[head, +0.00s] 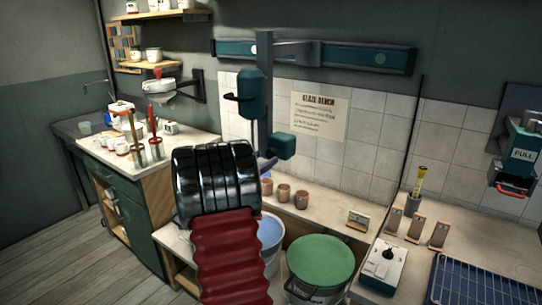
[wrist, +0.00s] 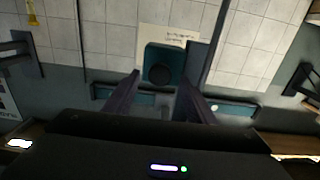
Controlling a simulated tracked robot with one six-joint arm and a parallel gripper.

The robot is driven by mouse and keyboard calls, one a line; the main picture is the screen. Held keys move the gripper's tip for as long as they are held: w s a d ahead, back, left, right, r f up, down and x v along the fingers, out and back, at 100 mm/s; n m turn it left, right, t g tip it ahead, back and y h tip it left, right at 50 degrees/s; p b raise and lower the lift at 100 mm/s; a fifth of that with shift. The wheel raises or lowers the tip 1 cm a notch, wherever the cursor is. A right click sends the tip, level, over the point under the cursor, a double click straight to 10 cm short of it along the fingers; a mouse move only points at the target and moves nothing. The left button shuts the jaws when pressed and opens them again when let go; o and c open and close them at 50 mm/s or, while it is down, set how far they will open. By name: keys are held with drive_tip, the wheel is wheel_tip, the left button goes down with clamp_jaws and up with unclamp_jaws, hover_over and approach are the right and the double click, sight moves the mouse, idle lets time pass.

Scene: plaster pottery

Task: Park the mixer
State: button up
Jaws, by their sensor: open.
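The mixer (head: 251,97) is a teal motor body with a black side handle, on a dark upright column (head: 264,60) that hangs from the teal wall rail (head: 350,57). A smaller teal box (head: 282,146) sits low at the column's right. My gripper is open and empty. In the head view only a purple finger (head: 268,163) shows below the box; my arm hides the rest. In the wrist view my gripper (wrist: 160,87) has its two fingers apart, with a teal block (wrist: 164,66) beyond and between them. I cannot tell contact.
A pale bucket (head: 271,235) and a green-lidded bucket (head: 320,262) stand below, partly behind my arm. Several small clay cups (head: 284,193) line the bench ledge. A control box (head: 385,264) and blue rack (head: 478,283) are at right. The floor at left is clear.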

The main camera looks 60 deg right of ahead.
sight(269, 155)
drive_tip(key=shift+s+d, duration=0.2)
drive_tip(key=shift+d, duration=1.15)
drive_tip(key=shift+s+d, duration=0.2)
drive_tip(key=shift+d, duration=1.15)
